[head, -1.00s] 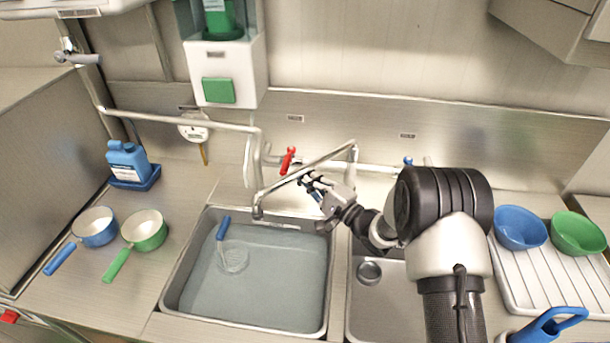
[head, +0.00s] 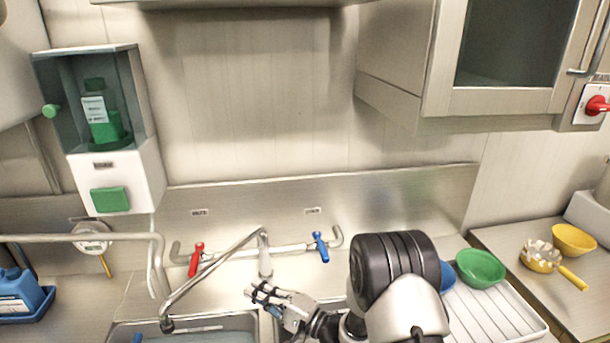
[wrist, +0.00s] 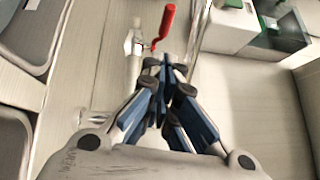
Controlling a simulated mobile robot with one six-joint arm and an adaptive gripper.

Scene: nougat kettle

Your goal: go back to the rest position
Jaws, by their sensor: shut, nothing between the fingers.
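My gripper (head: 262,297) is shut and empty.
A swivel spout (head: 212,268) reaches over the left sink (head: 130,327). A dispenser (head: 110,180) hangs on the wall at left. At right are a white drainer (head: 500,312), a green bowl (head: 481,268), a yellow bowl (head: 573,240) and a wall cabinet (head: 400,62).

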